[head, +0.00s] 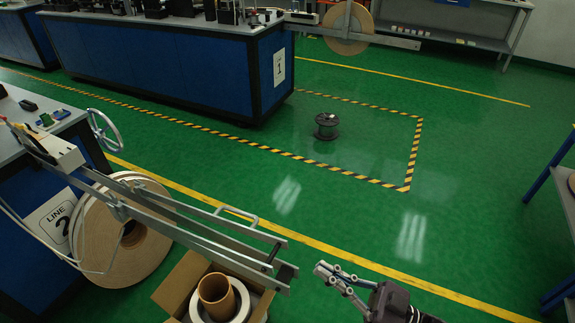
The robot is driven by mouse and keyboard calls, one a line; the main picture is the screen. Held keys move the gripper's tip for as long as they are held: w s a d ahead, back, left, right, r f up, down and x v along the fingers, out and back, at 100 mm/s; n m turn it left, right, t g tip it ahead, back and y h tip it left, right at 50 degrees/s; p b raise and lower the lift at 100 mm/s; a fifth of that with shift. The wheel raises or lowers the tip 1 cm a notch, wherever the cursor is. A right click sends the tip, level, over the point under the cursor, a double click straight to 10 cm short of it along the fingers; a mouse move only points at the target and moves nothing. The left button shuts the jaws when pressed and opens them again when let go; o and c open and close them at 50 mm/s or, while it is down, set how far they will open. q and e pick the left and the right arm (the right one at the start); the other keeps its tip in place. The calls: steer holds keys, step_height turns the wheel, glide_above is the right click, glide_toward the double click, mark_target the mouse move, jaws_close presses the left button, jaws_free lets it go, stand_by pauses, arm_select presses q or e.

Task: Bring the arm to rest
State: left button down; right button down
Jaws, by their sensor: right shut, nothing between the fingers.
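My right gripper (322,270) is at the lower middle of the head view, with its fingers together and nothing visible between them. It is just right of the end of a long metal payoff arm (200,228), with a small gap in the picture between them. This arm slants down to the right from a pale block (52,150) on the line 2 bench. A bent bar handle (236,214) stands up along its far side. A large tan tape roll (97,248) hangs beside the arm on the left. My left gripper is not in view.
An open cardboard box (180,283) holding a brown core (216,291) is below the payoff arm. A black spool (327,126) stands on the floor inside striped tape. The line 1 bench (170,62) is at the back. Shelving (563,190) stands at right.

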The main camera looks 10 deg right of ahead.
steer(key=w+d+f+m+h, duration=0.1)
steer(key=w+d+f+h, duration=0.15)
steer(key=f, duration=0.35)
steer(key=w+d+f+m+t+h, duration=0.1)
steer(key=d+f+m+h, duration=0.15)
steer(key=f, duration=0.45)
steer(key=w+d+f+m+h, duration=0.1)
steer(key=w+f+h, duration=0.1)
steer(key=f+h, duration=0.3)
steer(key=s+d+f+m+g+h, duration=0.1)
steer(key=s+d+f+h, duration=0.15)
steer(key=f, duration=0.55)
steer(key=s+d+f+m+g+h, duration=0.1)
steer(key=d+f+h, duration=0.15)
steer(key=f, duration=0.65)
steer(key=s+d+f+m+g+h, duration=0.2)
steer(key=s+f+g, duration=0.3)
steer(key=s+f, duration=0.75)
steer(key=s+a+f+g, duration=0.2)
steer(key=s+f+g, duration=0.1)
steer(key=s, duration=0.7)
steer(key=s+a+f+g, duration=0.2)
steer(key=s+f, duration=0.3)
steer(key=s, duration=0.4)
steer(key=shift+s+f+g+h, duration=0.35)
steer(key=shift+g+h, duration=0.05)
steer(key=shift+g, duration=0.1)
steer(key=shift+r, duration=0.1)
